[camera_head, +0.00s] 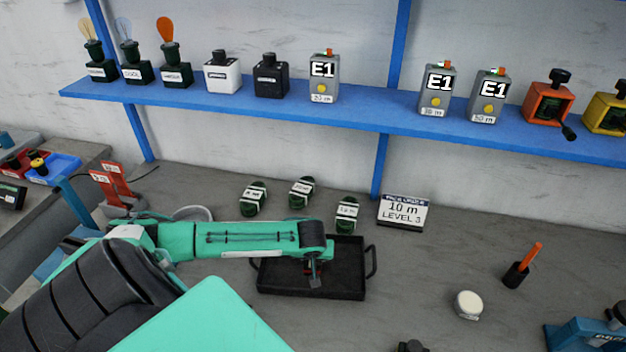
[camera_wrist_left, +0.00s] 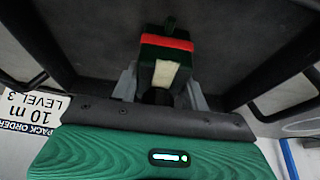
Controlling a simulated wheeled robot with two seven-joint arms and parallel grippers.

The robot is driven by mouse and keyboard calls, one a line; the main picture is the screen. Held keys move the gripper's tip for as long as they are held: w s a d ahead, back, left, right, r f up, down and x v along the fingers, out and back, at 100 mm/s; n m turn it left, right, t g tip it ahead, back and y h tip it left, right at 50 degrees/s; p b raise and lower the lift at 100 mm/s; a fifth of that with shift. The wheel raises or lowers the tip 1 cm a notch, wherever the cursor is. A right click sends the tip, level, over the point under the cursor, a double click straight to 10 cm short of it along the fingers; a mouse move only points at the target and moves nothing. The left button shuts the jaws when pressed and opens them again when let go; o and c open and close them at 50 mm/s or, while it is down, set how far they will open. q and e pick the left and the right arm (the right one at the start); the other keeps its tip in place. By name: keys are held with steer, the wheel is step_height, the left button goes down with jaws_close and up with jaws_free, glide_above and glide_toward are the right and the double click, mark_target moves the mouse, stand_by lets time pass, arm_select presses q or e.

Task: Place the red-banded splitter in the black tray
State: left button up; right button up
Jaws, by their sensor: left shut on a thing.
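The red-banded splitter (camera_wrist_left: 165,72) is a dark green block with a red band and a pale label. My left gripper (camera_wrist_left: 160,92) is shut on it, with a grey finger on each side. The black tray (camera_head: 345,288) lies on the bench with a handle at each end. In the head view my left gripper (camera_head: 314,279) is over the tray, and my arm hides most of the splitter. The tray (camera_wrist_left: 235,70) fills the background of the wrist view behind the splitter. I cannot tell whether the splitter touches the tray floor. My right gripper is not in view.
Several dark green parts (camera_head: 302,192) stand behind the tray, beside a sign (camera_head: 404,212) reading 10 m, LEVEL 3. A white round jar (camera_head: 467,305) and an orange-handled tool in a black holder (camera_head: 516,275) stand right. A blue shelf (camera_head: 280,108) holds bulbs, boxes and E1 units.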

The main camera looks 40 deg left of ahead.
arm_select(q)
steer(key=o, duration=1)
steer(key=shift+f, duration=0.1)
steer(key=b+v, duration=0.1)
steer(key=v, duration=1.1)
steer(key=shift+s, duration=0.1)
